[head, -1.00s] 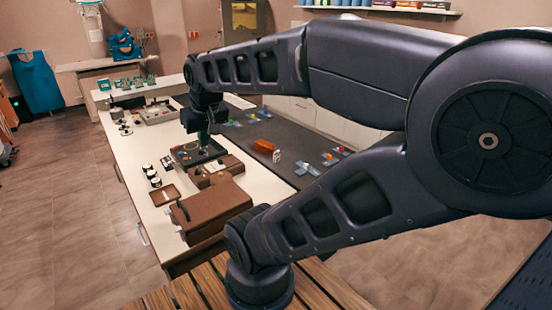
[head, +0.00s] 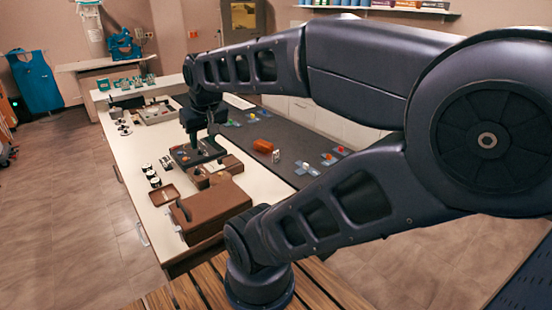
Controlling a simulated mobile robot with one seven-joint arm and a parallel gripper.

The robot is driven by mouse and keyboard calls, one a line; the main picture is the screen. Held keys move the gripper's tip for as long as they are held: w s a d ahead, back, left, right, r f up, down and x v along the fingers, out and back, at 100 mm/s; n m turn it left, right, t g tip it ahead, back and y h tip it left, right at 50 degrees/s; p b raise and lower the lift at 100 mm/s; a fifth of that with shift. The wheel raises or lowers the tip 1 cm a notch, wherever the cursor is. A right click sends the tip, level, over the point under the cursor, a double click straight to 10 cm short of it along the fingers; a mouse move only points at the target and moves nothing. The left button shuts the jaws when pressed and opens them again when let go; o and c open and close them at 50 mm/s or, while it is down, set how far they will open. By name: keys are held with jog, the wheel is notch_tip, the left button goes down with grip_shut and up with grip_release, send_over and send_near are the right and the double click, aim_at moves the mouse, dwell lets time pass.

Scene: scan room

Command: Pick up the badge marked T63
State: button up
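My gripper (head: 206,145) hangs at the end of my arm over a dark tray (head: 183,158) on the white counter. It is small and dark in this view, so whether its fingers are apart or closed does not show clearly. Several small light-blue items with coloured parts lie on the dark counter strip (head: 284,138); one group (head: 330,158) is at its near right and another (head: 252,117) farther back. I cannot tell which things are badges, and no T63 marking is readable. Part of the tray's contents is hidden by the gripper.
A brown case (head: 212,208) and a small brown tray (head: 165,195) stand nearer on the white counter. Small round black-and-white containers (head: 151,175) line its left side. An orange-brown object (head: 263,146) and a small white object (head: 276,156) are on the dark strip.

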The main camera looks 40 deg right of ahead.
jog(key=w+d+f+m, duration=0.1)
jog(key=w+d+m, duration=0.1)
jog(key=w+d, duration=0.35)
jog(key=w+d+f+m, duration=0.1)
jog(key=w+d+m, duration=0.1)
jog(key=w, duration=0.6)
jog(key=m+g+h, duration=0.3)
jog(key=m+h, duration=0.1)
jog(key=m, duration=0.7)
send_over(276, 162)
jog(key=a, duration=0.3)
notch_tip(276, 162, down, 26)
jog(key=shift+g, duration=0.3)
jog(key=x, duration=1)
jog(key=shift+d+f, duration=0.2)
jog(key=shift+d, duration=0.05)
grip_shut()
